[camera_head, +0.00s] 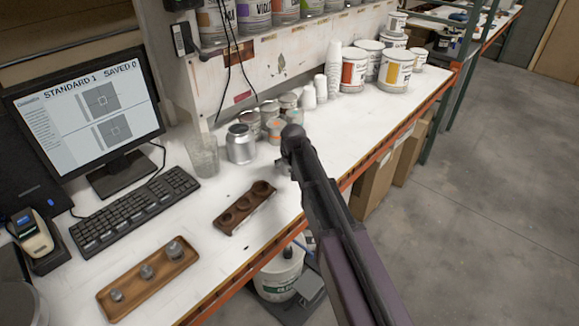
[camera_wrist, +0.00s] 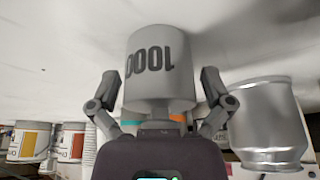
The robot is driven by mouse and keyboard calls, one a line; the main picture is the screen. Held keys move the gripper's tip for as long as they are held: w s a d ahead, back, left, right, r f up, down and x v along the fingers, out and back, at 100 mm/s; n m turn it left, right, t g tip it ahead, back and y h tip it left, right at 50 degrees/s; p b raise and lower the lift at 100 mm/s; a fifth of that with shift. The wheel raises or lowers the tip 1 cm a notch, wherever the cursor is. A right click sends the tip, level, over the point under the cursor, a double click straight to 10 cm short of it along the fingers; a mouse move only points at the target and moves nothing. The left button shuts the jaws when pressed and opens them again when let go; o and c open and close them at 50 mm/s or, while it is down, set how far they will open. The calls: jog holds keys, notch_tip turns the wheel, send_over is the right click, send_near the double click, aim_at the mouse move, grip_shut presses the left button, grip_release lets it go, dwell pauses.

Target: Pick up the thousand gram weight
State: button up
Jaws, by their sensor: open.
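The thousand gram weight (camera_wrist: 162,70) is a grey cylinder marked 1000, with the number upside down in the wrist view. It fills the middle of that view, between the two fingers of my gripper (camera_wrist: 160,85). The fingers are spread on its left and right sides, and I cannot tell whether either one touches it. In the head view my arm crosses the bench, and its dark end hides most of the gripper and the weight.
A silver can (camera_head: 240,144) and a clear cup (camera_head: 203,156) stand left of my arm. A dark holder with round recesses (camera_head: 232,222) lies in front. A wooden tray (camera_head: 170,284) holds three smaller weights. Keyboard (camera_head: 135,212) and monitor (camera_head: 85,95) are left; paint cans (camera_head: 395,72) stand behind.

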jog(key=c, duration=1.2)
jog(key=shift+r, duration=0.15)
jog(key=shift+r+p, duration=1.8)
jog(key=shift+p, duration=0.15)
jog(key=s+d, duration=0.2)
jog(key=s, duration=0.3)
jog(key=s+d, duration=0.2)
jog(key=s, duration=0.2)
jog(key=s+d+r+p, duration=0.1)
jog(key=s+d, duration=0.1)
jog(key=s, duration=0.3)
jog(key=shift+s+d, duration=0.1)
jog(key=shift+s, duration=0.25)
